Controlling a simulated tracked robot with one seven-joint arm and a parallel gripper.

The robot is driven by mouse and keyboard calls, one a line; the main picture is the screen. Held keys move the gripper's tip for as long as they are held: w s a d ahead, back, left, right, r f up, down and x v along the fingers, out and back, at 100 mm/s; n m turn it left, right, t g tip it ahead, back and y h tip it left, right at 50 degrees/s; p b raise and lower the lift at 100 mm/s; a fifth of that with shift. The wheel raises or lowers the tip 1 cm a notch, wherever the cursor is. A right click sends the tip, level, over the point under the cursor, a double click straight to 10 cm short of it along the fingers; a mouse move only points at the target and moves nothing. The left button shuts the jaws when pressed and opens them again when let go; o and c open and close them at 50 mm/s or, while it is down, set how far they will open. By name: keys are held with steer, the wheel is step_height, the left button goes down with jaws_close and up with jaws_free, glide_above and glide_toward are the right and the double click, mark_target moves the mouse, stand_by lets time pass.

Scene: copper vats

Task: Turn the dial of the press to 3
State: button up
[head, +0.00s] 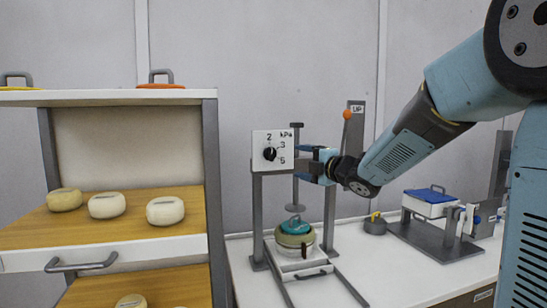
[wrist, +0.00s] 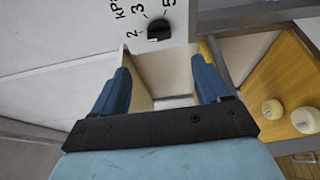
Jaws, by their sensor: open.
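The press (head: 257,215) is a grey frame on the bench with a white panel (head: 259,139) marked kPa, 2, 3 and 5. Its black dial (head: 270,154) is a round knob, which also shows near the top of the wrist view (wrist: 159,30). I cannot tell surely which number its pointer faces. My gripper (head: 303,162) is to the right of the panel in the head view, blue fingers pointing towards it. In the wrist view the fingers (wrist: 164,70) are apart with nothing between them, and the dial is beyond their tips, not touched.
An orange-knobbed lever (head: 347,114) stands by my wrist. A shelf with pale cheeses (head: 107,205) is at left. A blue-lidded box (head: 428,195) and a grey weight (head: 375,225) are at right.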

mark_target(273, 155)
steer(key=x, duration=1.3)
steer(key=shift+w+a, duration=0.15)
steer(key=shift+w, duration=0.1)
